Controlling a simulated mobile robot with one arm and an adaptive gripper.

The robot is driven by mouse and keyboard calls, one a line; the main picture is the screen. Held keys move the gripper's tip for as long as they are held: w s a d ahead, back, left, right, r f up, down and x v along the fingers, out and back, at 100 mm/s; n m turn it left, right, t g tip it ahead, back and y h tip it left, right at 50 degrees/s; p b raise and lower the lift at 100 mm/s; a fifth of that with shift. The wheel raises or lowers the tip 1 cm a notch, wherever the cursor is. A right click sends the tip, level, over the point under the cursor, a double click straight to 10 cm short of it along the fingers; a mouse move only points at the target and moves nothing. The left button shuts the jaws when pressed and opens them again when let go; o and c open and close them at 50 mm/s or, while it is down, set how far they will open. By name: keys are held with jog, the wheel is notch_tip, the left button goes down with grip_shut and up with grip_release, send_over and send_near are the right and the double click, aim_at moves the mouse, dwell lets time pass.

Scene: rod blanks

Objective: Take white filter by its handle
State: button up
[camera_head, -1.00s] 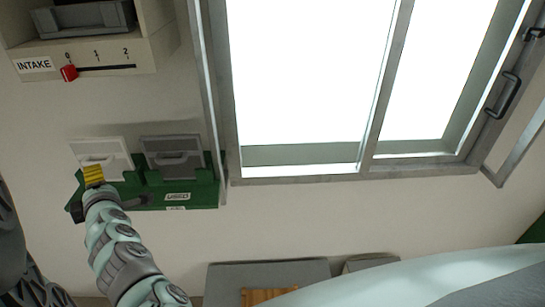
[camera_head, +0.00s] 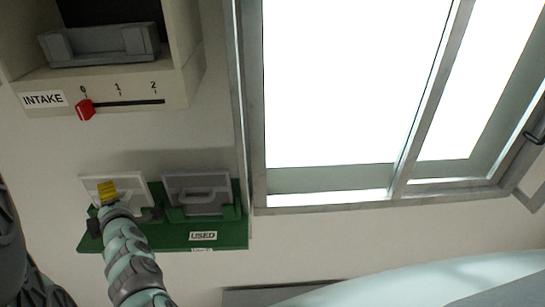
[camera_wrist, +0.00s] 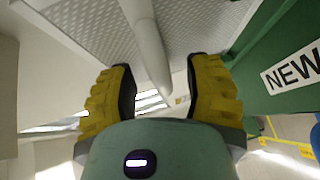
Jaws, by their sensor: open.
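The white filter (camera_head: 136,184) is a pale panel standing in the left place of the green holder (camera_head: 228,239) on the wall. My gripper (camera_head: 107,191), with yellow fingers, is in front of its left part and covers some of it. In the wrist view the filter's perforated face (camera_wrist: 85,22) fills the top, and its white bar handle (camera_wrist: 148,45) runs down between the fingertips. My gripper (camera_wrist: 162,85) is open there, with gaps between the fingers and the handle. The holder's green side (camera_wrist: 268,75) with a NEW label is close on the right.
A grey filter (camera_head: 205,200) sits to the right in the holder above a USED label. A shelf unit marked INTAKE (camera_head: 43,99), with a red slider (camera_head: 85,110) near 0, is above. A bright framed window (camera_head: 255,195) is to the right.

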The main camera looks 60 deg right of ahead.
jog(key=shift+d+f, duration=0.1)
jog(key=shift+s, duration=0.1)
grip_shut()
dwell(0.3)
